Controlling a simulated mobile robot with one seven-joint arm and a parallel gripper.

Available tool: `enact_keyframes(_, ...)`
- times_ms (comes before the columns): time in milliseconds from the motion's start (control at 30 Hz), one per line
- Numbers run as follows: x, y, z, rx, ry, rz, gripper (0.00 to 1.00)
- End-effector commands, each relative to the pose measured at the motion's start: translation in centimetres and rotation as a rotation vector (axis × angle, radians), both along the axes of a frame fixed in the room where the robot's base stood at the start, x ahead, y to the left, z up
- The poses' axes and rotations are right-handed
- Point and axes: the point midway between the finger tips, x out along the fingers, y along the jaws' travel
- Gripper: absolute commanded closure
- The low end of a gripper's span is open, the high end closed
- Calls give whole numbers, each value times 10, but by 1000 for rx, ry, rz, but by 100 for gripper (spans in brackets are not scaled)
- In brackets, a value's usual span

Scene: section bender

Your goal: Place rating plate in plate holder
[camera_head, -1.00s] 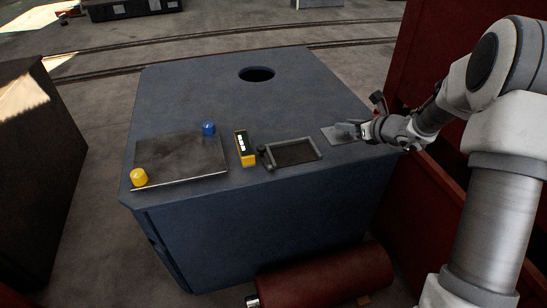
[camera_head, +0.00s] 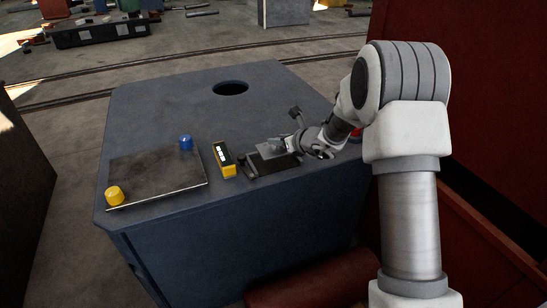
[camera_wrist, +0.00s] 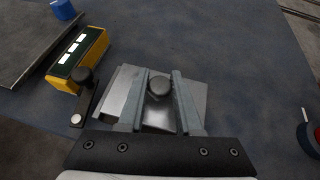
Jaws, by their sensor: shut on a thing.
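The rating plate (camera_head: 270,145) is a thin grey metal plate with a dark round knob (camera_wrist: 160,87) on it. My gripper (camera_head: 288,147) is shut on the plate's knob; the two fingers stand either side of it in the wrist view (camera_wrist: 160,95). The plate holder (camera_head: 268,168) is a shallow dark tray with a raised frame, near the table's front edge. The plate is over the holder's rear part and hides some of it. I cannot tell whether the plate touches the holder. A small black-knobbed lever (camera_wrist: 83,85) is at the holder's left side.
A yellow box with lit windows (camera_head: 223,158) stands close left of the holder. Farther left is a dark flat panel (camera_head: 155,178) with a blue knob (camera_head: 186,142) and a yellow knob (camera_head: 114,195). The blue tabletop (camera_head: 170,105) has a round hole (camera_head: 230,88) behind.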

Motion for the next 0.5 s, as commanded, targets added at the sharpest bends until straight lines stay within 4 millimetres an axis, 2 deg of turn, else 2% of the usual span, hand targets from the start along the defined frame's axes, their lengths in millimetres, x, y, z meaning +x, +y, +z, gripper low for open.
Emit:
enact_keyframes(133,3,14,-8,0,-2,2,100)
enact_keyframes(267,3,16,-16,0,0,0,100)
enact_keyframes(500,3,15,-50,0,0,0,100)
